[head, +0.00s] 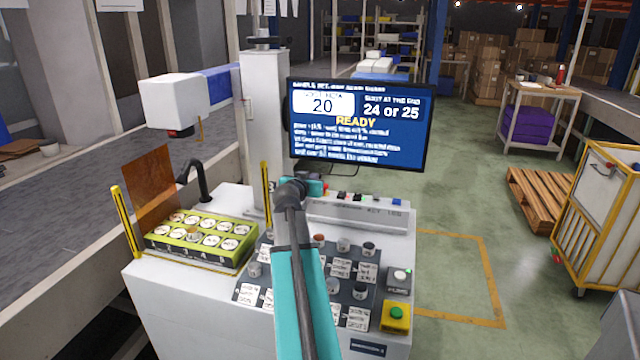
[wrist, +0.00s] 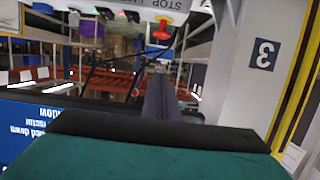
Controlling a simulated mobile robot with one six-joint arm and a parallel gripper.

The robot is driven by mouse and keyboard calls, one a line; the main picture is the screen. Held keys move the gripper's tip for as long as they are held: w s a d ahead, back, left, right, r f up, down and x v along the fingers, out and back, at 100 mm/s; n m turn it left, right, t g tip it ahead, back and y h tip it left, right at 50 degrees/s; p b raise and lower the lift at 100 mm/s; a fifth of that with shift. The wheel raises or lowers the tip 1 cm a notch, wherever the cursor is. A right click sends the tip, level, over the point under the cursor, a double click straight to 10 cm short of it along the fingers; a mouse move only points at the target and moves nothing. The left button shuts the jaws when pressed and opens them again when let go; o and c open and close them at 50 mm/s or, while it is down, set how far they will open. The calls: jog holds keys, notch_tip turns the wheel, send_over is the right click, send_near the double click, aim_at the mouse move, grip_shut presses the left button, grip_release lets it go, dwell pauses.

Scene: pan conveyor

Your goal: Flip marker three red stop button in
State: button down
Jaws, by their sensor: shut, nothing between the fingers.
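In the wrist view, which looks upside down, a red mushroom-shaped button (wrist: 162,30) sticks out from a white panel lettered STOP (wrist: 275,2). A dark plate marked 3 (wrist: 264,54) is on the white surface to its right. In the head view my gripper (head: 318,188) is at the back of the white console (head: 180,285), below the screen. My arm hides part of the back button row, and I cannot tell which button there is the stop button.
The screen (head: 360,122) reads READY and stands just behind my gripper. A white column (head: 264,130) rises to its left. Several knobs (head: 343,245) and labels cover the console top. A green-framed tray (head: 205,262) of round pieces and a yellow-based green button (head: 396,313) are nearby.

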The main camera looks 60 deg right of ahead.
jog(key=shift+d, duration=0.1)
jog(key=shift+w+d+f+p, duration=0.4)
jog(key=shift+d+f, duration=0.65)
jog(key=shift+d, duration=0.45)
jog(key=shift+w+d+f+p, duration=0.25)
jog(key=shift+w+d+f, duration=0.3)
jog(key=shift+d+f, duration=0.75)
jog(key=shift+w+d+f+p, duration=0.4)
jog(key=shift+d+f, duration=0.45)
jog(key=shift+d, duration=0.85)
jog(key=shift+f+b, duration=0.2)
jog(key=shift+b, duration=0.1)
jog(key=f+b, duration=0.1)
jog(key=b, duration=0.2)
jog(key=shift+f, duration=0.35)
